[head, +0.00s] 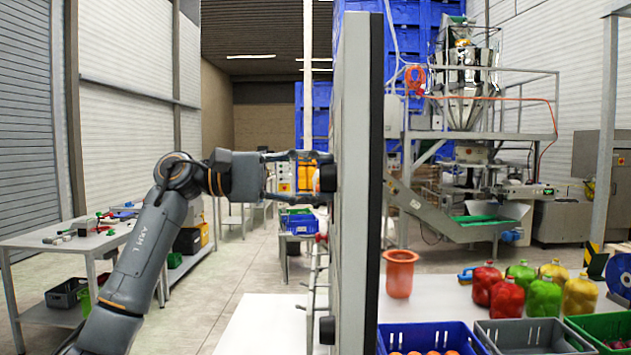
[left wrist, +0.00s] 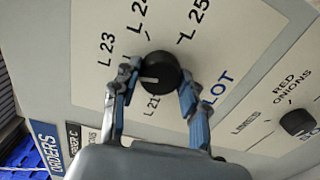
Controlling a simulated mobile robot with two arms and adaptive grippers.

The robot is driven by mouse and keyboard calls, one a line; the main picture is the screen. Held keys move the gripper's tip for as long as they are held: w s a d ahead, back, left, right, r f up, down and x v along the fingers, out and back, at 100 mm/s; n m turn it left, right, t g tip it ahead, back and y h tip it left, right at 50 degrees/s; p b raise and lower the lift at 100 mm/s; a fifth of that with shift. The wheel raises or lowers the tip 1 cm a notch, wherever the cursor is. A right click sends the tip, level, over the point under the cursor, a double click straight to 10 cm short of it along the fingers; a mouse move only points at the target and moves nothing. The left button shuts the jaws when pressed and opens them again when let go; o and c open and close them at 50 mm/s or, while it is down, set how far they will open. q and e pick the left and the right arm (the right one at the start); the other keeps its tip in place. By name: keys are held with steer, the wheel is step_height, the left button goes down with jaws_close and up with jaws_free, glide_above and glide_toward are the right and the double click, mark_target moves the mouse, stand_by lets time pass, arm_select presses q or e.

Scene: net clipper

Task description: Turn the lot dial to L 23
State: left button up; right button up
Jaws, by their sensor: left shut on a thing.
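The lot dial (left wrist: 160,73) is a round black knob with a white pointer line on a pale panel (left wrist: 95,20). Labels L 21, L 23 (left wrist: 107,46), L 25 and a partly cut-off L 2– stand around it, with the word LOT at lower right. The white line points left in the picture, toward my finger, below L 23; any label behind that finger is hidden. My left gripper (left wrist: 158,88) is shut on the dial, one finger on each side. In the head view the left gripper (head: 313,172) meets the dial (head: 328,178) at the panel's left face. My right gripper is not in view.
A second black knob (left wrist: 297,122) labelled RED ONIONS and LIMES is at lower right in the wrist view. The panel (head: 357,200) stands almost edge-on in the head view. Crates (head: 430,340) and jars of peppers (head: 505,292) are to its right.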

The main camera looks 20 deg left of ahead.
arm_select(q)
steer(key=shift+m, duration=1.2)
steer(key=o, duration=1.2)
steer(key=shift+c, duration=0.2)
steer(key=v, duration=1.2)
